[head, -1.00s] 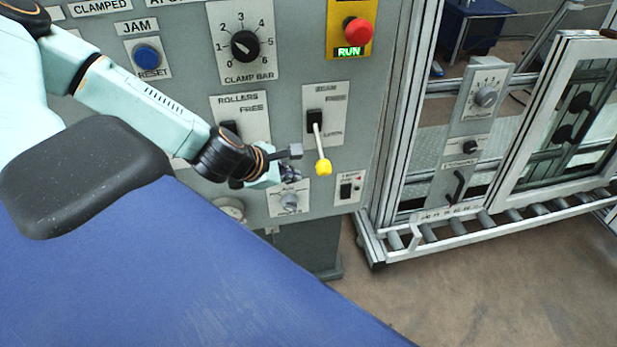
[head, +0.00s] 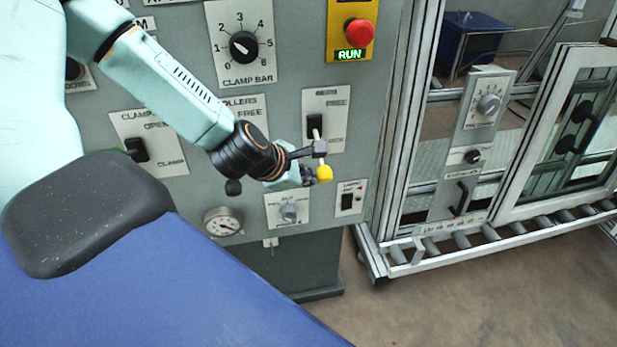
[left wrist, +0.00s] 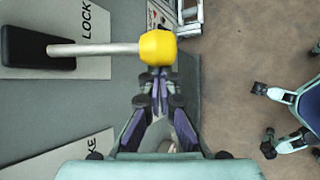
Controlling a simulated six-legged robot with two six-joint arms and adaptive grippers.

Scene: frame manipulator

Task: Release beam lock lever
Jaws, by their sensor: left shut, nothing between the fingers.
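The beam lever has a black base (head: 314,122), a pale stalk and a yellow knob (head: 324,173). It points down. In the left wrist view its stalk (left wrist: 105,49) runs level from the base to the knob (left wrist: 157,47). My left gripper (head: 312,163) is shut and empty, beside the knob from the left. In the left wrist view its fingers (left wrist: 158,84) meet just below the knob, which seems to cover the tips. I cannot tell if they touch it. In the head view the gripper hides part of the stalk. My right gripper is not in view.
A clamp switch (head: 137,149), a gauge (head: 222,222), a small dial (head: 289,212) and a rocker switch (head: 348,201) surround my left wrist on the grey panel. A red button (head: 359,32) is above. A roller conveyor (head: 460,245) stands at the right. Open floor lies below.

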